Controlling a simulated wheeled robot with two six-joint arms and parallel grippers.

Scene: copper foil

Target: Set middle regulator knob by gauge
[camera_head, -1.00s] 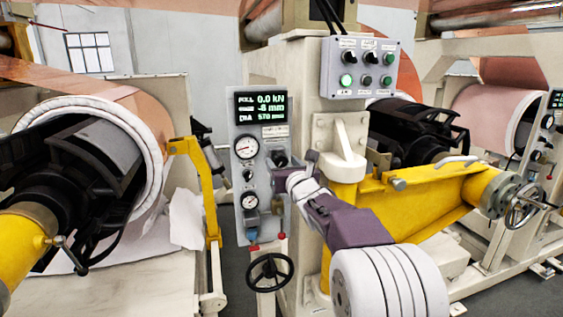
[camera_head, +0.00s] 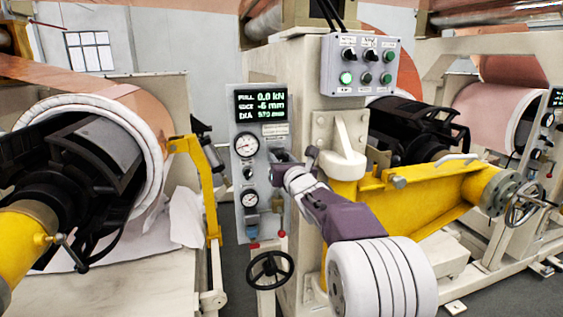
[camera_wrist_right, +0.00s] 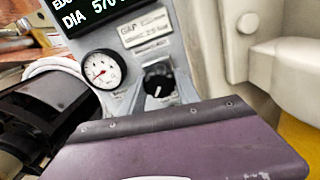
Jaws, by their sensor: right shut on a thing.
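The grey regulator panel (camera_head: 238,222) stands centre in the head view, with a black display (camera_head: 261,105) on top. It carries an upper white round gauge (camera_head: 246,146) and a lower one (camera_head: 250,198). My right gripper (camera_head: 277,171) reaches the panel's right side beside the upper gauge and is shut. Its fingertips and what they grip are largely hidden; a regulator knob there is the likely thing. The right wrist view shows a white gauge (camera_wrist_right: 103,70) with a red needle and a black knob (camera_wrist_right: 158,79) with a white pointer mark, just beyond my purple gripper housing. My left gripper is out of view.
A push-button box (camera_head: 360,66) hangs above right. A yellow arm (camera_head: 425,195) with a handwheel (camera_head: 523,204) is on the right. Another handwheel (camera_head: 270,269) sits below the panel. A foil roll (camera_head: 150,125) and yellow bracket (camera_head: 208,190) stand left.

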